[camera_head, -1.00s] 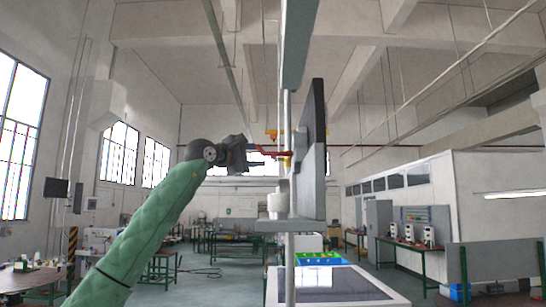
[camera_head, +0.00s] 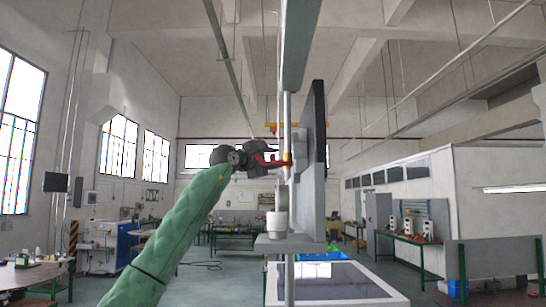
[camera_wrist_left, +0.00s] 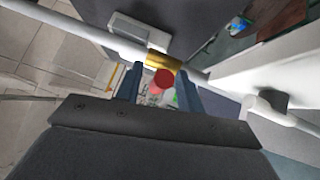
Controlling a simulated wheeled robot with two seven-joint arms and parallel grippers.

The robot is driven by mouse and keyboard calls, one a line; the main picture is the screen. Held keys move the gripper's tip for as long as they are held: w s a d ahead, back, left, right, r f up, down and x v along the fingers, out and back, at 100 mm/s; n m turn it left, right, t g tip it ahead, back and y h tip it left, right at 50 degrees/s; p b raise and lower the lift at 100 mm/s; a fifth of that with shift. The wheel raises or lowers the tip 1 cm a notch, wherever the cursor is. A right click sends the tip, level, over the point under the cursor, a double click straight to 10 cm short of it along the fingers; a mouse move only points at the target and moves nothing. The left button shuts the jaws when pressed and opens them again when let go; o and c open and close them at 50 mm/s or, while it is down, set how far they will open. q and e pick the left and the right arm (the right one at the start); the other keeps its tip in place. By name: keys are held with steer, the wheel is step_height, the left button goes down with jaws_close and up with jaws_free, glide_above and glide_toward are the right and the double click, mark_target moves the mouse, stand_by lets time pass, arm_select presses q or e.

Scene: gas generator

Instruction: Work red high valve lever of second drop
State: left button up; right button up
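The red valve lever (camera_head: 268,160) shows in the head view, sticking out to the left of a yellow-brass valve body (camera_head: 287,158) on a thin vertical pipe. My left gripper (camera_head: 258,161) is at the lever's left end. In the left wrist view the lever's round red end (camera_wrist_left: 163,79) lies between the two fingers of my left gripper (camera_wrist_left: 162,88), with a gap visible on each side. The brass valve (camera_wrist_left: 164,61) on its white pipe is just beyond the fingertips. Whether the fingers touch the lever is hard to tell. My right gripper is out of view.
A grey upright panel (camera_head: 318,140) stands close behind the pipe on the right. A grey shelf (camera_head: 290,243) carries a white cylindrical fitting (camera_head: 277,222) below the valve.

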arm_select(q)
steer(key=shift+d, duration=0.1)
jaws_close()
